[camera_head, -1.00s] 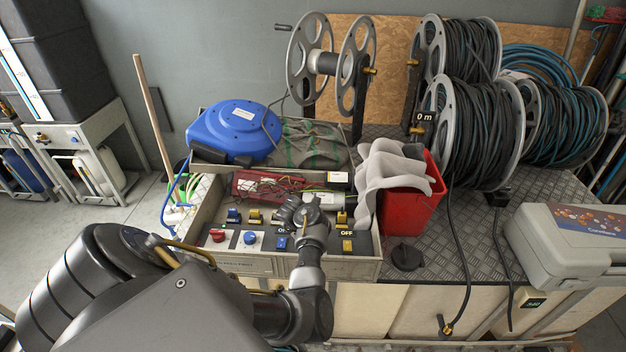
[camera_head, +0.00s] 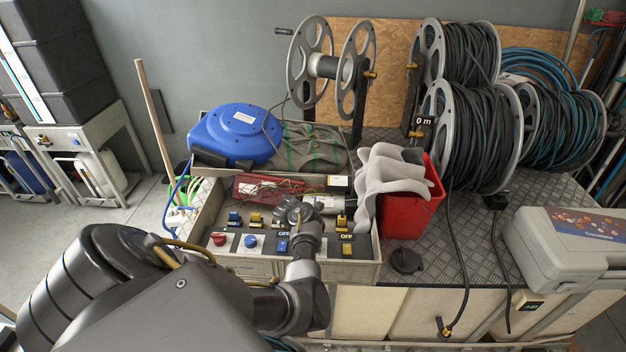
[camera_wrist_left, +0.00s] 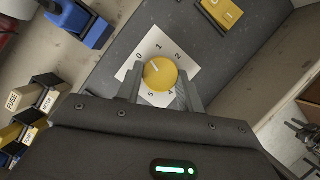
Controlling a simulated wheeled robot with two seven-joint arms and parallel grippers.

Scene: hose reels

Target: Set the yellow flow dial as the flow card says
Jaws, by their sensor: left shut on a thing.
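My left gripper (camera_wrist_left: 161,92) is shut on the dial, one finger on each side; the right finger covers part of the scale. In the head view my left gripper (camera_head: 293,212) is over the control panel and hides the dial. A small white card (camera_head: 338,181) stands behind the panel; its print is too small to read, and I cannot tell if it is the flow card.
The panel tray (camera_head: 250,268) holds a red knob (camera_head: 218,239), a blue knob (camera_head: 250,241), several blue and yellow switches and signs reading OFF. A red bin (camera_head: 410,210) with grey cloth stands right of it. A blue reel (camera_head: 235,137) is behind. Hose reels fill the back right.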

